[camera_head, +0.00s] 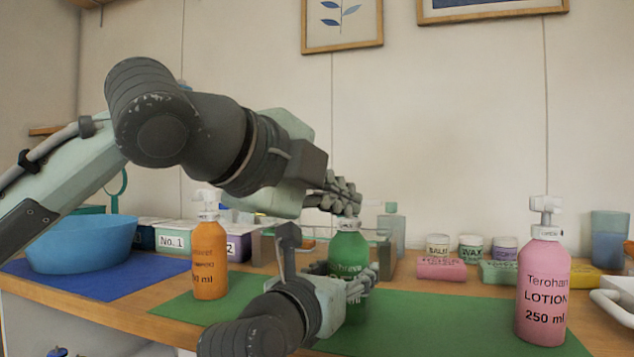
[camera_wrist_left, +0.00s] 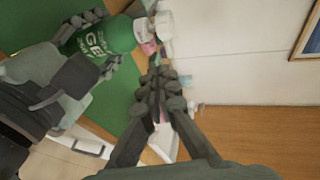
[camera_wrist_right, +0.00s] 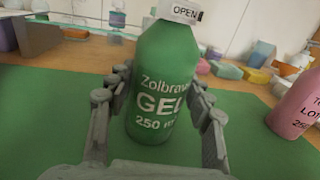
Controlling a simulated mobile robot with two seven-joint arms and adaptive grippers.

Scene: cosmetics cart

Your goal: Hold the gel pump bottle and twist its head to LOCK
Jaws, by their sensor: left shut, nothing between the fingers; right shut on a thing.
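The green gel pump bottle (camera_head: 348,247) stands upright on a green mat (camera_head: 420,318). In the right wrist view its label reads GEL 250 ml, and the white collar (camera_wrist_right: 182,13) reads OPEN. My right gripper (camera_head: 345,280) is shut around the bottle's body, with fingers on both sides. My left gripper (camera_head: 345,197) is shut and empty just above the bottle, hiding most of the pump head in the head view. In the left wrist view the closed fingertips (camera_wrist_left: 160,82) lie beside the white head (camera_wrist_left: 160,22), seemingly apart from it.
An orange pump bottle (camera_head: 209,262) stands left of the gel bottle, and a pink lotion bottle (camera_head: 542,290) stands to the right. A blue bowl (camera_head: 82,243) sits at the left on a blue mat.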

